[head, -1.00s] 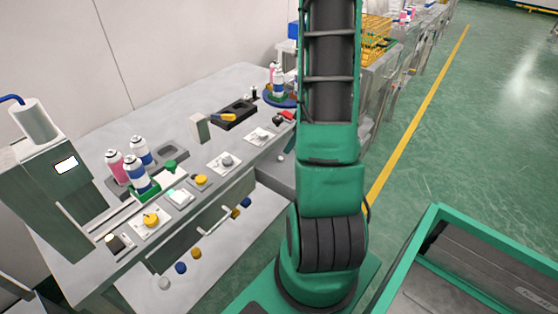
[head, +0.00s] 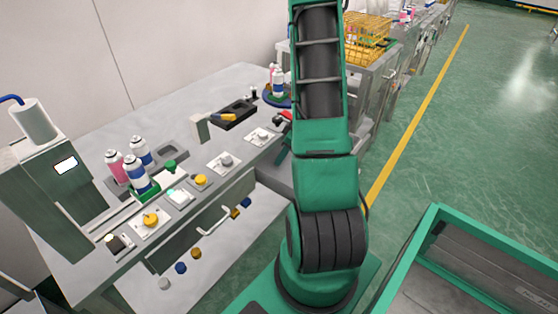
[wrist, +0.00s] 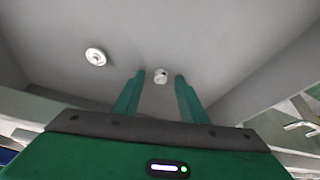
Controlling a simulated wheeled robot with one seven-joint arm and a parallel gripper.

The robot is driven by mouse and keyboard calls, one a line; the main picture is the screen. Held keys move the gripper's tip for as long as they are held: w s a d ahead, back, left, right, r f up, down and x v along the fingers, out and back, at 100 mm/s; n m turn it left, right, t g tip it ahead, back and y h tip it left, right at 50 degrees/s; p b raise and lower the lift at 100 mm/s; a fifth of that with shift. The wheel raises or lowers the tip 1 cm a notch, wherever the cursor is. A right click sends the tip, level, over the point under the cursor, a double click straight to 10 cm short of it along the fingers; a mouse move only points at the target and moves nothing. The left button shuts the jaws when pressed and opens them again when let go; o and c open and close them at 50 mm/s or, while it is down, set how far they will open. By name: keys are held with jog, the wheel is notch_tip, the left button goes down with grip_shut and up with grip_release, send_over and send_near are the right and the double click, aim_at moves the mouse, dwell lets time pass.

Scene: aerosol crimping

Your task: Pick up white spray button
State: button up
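My gripper does not show clearly in the head view.
In the head view, the grey bench (head: 225,95) holds spray cans (head: 136,173), knobs and a black tray (head: 237,113). A drawer handle (head: 214,217) juts from its front. A yellow wire basket (head: 366,40) stands behind my arm. A green-rimmed bin (head: 436,222) is at the lower right.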

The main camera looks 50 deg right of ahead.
grip_shut()
